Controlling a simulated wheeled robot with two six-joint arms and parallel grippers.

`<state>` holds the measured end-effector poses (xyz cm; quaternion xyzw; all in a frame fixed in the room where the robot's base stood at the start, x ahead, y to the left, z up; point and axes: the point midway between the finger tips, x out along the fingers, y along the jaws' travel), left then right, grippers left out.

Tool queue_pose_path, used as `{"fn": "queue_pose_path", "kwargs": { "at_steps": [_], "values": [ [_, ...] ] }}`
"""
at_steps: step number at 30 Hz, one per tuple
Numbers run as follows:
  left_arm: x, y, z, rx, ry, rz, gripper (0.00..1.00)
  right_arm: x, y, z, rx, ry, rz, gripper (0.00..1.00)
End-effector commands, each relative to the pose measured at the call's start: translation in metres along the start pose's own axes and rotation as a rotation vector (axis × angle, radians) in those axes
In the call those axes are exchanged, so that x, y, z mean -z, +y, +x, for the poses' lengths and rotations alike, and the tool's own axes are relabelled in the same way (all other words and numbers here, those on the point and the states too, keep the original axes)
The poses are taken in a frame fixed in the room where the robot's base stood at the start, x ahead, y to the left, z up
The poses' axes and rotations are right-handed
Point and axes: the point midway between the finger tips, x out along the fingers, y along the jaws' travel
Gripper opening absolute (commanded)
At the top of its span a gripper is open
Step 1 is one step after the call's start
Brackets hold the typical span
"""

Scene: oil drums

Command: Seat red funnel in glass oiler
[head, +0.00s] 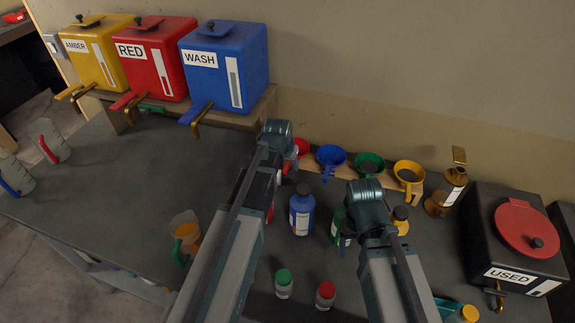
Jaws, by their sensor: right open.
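The red funnel (301,147) is at the left end of the row of funnels on the wooden rack, partly hidden by my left wrist. My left gripper (284,160) is close to it, but its fingers are hidden behind the arm, so I cannot see whether it touches the funnel. My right gripper (345,240) is open, mostly hidden under its wrist, near the green bottle (338,221). A brass-coloured vessel (445,200) with a raised flap lid and white label stands right of the rack. I cannot tell whether it is the glass oiler.
Blue (331,155), green (369,163) and amber (409,172) funnels sit on the rack. A blue bottle (301,213) and capped jars (325,295) stand between my arms. The black USED drum (500,255) is at right; several coloured tanks (225,75) are at back left.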

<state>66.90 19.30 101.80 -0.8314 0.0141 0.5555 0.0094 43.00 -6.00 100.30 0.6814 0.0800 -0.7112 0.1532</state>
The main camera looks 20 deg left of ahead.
Motion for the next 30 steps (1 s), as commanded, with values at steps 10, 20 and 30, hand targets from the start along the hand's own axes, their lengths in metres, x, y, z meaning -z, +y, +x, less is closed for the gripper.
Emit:
{"fn": "queue_pose_path", "kwargs": {
  "at_steps": [10, 20, 30],
  "values": [
    [-0.0001, 0.0, -0.0001, 0.0, 0.0, 0.0, 0.0, 0.0, 0.0, -0.0001, 0.0, 0.0, 0.0, 0.8],
    [0.0001, 0.0, -0.0006, 0.0, 0.0, 0.0, 0.0, 0.0, 0.0001, -0.0006, 0.0, 0.0, 0.0, 0.8],
    [0.0025, 0.0, -0.0063, 0.0, 0.0, 0.0, 0.0, -0.0004, 0.0007, -0.0068, 0.0, 0.0, 0.0, 0.8]
  ]
}}
